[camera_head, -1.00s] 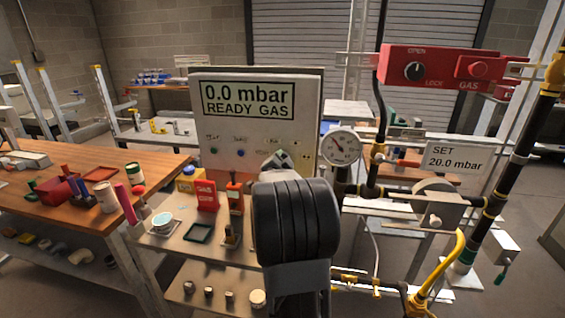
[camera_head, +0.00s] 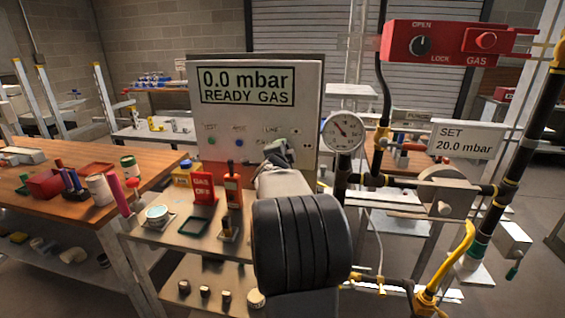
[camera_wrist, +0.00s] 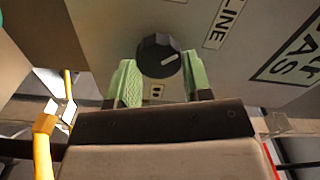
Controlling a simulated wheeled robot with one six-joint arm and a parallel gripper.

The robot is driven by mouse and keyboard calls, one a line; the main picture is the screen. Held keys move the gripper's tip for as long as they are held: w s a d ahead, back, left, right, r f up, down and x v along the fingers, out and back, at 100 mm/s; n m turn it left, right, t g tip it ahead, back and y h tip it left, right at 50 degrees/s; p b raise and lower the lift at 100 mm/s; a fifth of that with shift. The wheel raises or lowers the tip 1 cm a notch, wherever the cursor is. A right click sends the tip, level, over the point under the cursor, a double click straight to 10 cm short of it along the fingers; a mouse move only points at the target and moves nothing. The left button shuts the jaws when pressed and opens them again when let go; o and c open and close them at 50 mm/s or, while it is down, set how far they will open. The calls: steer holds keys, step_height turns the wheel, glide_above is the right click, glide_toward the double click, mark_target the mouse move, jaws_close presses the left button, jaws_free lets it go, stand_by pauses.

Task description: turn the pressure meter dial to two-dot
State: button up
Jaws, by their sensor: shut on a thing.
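The pressure meter (camera_head: 262,152) is a pale upright panel box. Its display (camera_head: 247,86) reads "0.0 mbar READY GAS". In the wrist view a black round dial (camera_wrist: 159,56) with a pale pointer line sits on the panel face. The pointer is turned toward the right, near the "LINE" label. My gripper (camera_wrist: 160,80) has green-padded fingers on both sides of the dial and is shut on it. In the head view my gripper (camera_head: 277,150) is at the panel's lower right and hides the dial.
A round gauge (camera_head: 343,132) and dark piping stand close to the right of the panel. A red gas valve box (camera_head: 450,43) is at upper right, above a "SET 20.0 mbar" sign (camera_head: 466,140). A red "GAS OFF" block (camera_head: 203,188) stands below the panel.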

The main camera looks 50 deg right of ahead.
steer(key=m+b, duration=0.5)
steer(key=m, duration=0.2)
steer(key=m+b, duration=0.5)
steer(key=m, duration=0.2)
steer(key=m+b, duration=0.4)
steer(key=m, duration=0.4)
steer(key=shift+w+a+f+b, duration=0.15)
steer(key=shift+f+b, duration=0.1)
steer(key=shift+b, duration=0.15)
steer(key=o, duration=0.9)
steer(key=v, duration=1.3)
steer(key=shift+a, duration=0.35)
